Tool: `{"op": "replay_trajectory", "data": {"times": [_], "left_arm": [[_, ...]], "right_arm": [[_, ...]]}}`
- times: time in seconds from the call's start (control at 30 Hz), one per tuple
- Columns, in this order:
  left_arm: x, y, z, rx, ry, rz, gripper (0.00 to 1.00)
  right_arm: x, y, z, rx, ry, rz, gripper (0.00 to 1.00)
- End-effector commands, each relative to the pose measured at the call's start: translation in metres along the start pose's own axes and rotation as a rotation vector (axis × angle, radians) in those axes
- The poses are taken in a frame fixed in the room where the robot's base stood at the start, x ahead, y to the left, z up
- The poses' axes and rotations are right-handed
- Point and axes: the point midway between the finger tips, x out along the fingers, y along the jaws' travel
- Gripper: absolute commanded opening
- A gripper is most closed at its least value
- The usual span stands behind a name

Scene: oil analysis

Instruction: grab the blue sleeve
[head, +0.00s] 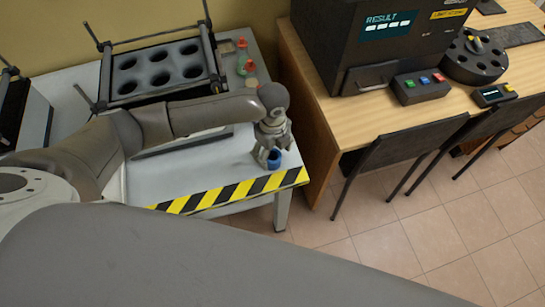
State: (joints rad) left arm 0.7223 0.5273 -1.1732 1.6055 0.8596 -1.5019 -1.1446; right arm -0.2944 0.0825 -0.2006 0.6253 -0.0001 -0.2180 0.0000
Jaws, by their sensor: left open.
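The blue sleeve (273,159) is a small blue ring-like piece near the front right corner of the white table (227,168). My left gripper (269,158) points down right over it, with its fingers spread around or just beside the sleeve. The fingers partly hide the sleeve, and I cannot tell whether they touch it. My left arm reaches in from the left across the table. My right gripper is out of view.
A black rack (125,101) with several round holes stands behind the arm. Yellow-black tape (230,193) marks the front edge. A wooden desk (340,115) with a dark analyser (372,50) stands right.

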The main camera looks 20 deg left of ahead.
Motion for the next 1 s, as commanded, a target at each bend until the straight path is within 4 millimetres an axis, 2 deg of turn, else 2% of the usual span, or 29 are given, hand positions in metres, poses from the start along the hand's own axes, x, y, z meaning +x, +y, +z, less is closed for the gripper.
{"op": "replay_trajectory", "data": {"times": [0.1,0.2,0.43,0.7,1.0], "left_arm": [[0.015,0.0,-0.001,0.0,0.001,0.002,0.69],[0.022,0.0,0.0,0.0,0.0,0.0,0.69],[0.023,0.0,0.0,0.001,0.0,-0.001,0.69],[0.023,0.0,0.0,0.001,0.0,-0.001,0.35],[0.023,0.0,0.0,0.0,-0.001,-0.001,0.34]], "right_arm": [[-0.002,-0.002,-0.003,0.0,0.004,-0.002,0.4],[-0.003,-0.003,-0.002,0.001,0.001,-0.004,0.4],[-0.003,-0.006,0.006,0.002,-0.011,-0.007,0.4],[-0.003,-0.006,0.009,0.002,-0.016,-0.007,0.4],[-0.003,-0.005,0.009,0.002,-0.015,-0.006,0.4]]}}
